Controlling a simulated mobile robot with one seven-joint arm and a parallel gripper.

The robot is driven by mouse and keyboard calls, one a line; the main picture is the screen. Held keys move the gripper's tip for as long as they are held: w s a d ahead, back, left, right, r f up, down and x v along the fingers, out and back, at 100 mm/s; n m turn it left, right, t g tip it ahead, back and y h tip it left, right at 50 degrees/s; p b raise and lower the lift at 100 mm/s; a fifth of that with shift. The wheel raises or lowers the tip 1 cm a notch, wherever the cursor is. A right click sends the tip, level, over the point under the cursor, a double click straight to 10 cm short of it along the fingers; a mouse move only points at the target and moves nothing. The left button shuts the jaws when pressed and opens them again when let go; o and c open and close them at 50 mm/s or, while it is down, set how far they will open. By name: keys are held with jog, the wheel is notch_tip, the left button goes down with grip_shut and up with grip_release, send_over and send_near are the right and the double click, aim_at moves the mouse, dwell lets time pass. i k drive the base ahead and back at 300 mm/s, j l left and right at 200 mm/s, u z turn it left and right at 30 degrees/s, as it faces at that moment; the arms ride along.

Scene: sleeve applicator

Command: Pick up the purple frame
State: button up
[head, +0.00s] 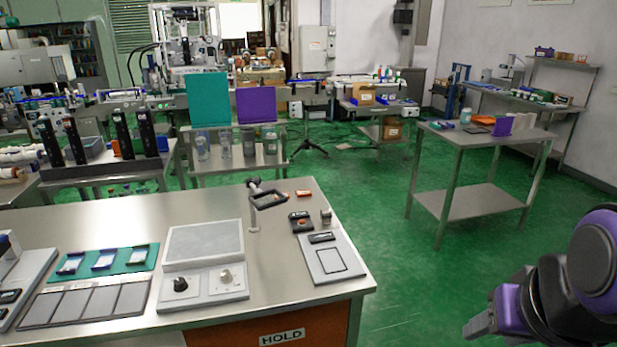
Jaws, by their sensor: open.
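A flat purple panel (257,105) stands upright on the back bench, beside a teal panel (208,98). A smaller purple upright piece (503,127) stands on the side table at the right. Neither shows a clear opening at this size, so I cannot tell which is the purple frame. My gripper (480,326) is at the bottom right, over the green floor. It is open with nothing visible in it, and far from both purple things. Part of it is hidden by my purple and dark wrist.
A steel workbench (120,225) fills the left foreground, with a grey device (203,262), a teal tray (104,262) and a clamp arm (265,198). The side table (545,133) also holds an orange item (484,120). Green floor between the workbench and side table is clear.

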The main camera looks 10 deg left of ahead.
aim_at(75, 261)
jog(key=k+j+z, duration=0.15)
jog(key=j, duration=0.25)
jog(key=j+z, duration=0.15)
jog(key=j, duration=0.25)
jog(key=k+j+z, duration=0.15)
jog(key=j, duration=0.25)
jog(key=k+j+z, duration=0.15)
jog(key=j, duration=0.2)
jog(key=k+j, duration=0.2)
jog(key=j, duration=0.15)
jog(key=k+j, duration=0.15)
jog(key=j, duration=0.25)
jog(key=k+j+z, duration=0.1)
jog(key=j, duration=0.25)
jog(key=k+j, duration=0.3)
jog(key=j, duration=0.1)
